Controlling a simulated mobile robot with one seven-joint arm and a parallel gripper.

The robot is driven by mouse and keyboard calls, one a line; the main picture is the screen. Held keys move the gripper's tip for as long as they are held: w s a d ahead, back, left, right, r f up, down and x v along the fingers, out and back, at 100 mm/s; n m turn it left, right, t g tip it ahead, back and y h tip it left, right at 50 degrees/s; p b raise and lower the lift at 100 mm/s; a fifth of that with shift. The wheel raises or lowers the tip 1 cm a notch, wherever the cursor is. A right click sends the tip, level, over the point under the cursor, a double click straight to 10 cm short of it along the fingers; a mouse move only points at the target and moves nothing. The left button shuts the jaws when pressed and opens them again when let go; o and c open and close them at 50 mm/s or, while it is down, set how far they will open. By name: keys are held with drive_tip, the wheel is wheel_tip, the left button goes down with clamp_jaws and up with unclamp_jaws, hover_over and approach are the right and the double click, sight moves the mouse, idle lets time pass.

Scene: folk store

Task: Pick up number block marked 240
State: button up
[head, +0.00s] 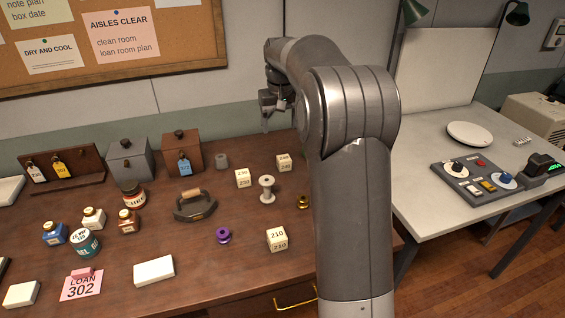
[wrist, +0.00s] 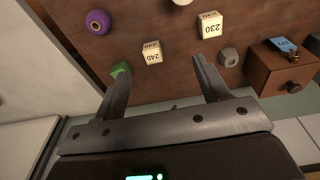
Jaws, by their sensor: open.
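The number block marked 240 (head: 284,162) is a small cream cube near the back of the brown table, just left of my arm in the head view. In the wrist view the 240 block (wrist: 152,53) shows beyond my fingertips, within the gap between them in the picture and not touched. My gripper (wrist: 161,68) is open and empty. In the head view my gripper (head: 266,123) hangs above the back edge of the table, behind and left of the block. A similar block marked 230 (head: 243,178) stands to its left; it also shows in the wrist view (wrist: 210,26).
A green object (wrist: 121,70) is close to one fingertip. A grey weight (head: 221,161) and a wooden box (head: 182,152) stand left.

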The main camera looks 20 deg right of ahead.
drive_tip(key=g, duration=0.1)
hover_over(284, 159)
wheel_tip(284, 159, down, 12)
drive_tip(key=shift+r, duration=0.25)
wheel_tip(284, 159, down, 11)
drive_tip(key=shift+d+r, duration=0.1)
drive_tip(key=shift+c, duration=0.3)
drive_tip(key=shift+w, duration=0.1)
drive_tip(key=c, duration=1)
drive_tip(key=shift+r, duration=0.1)
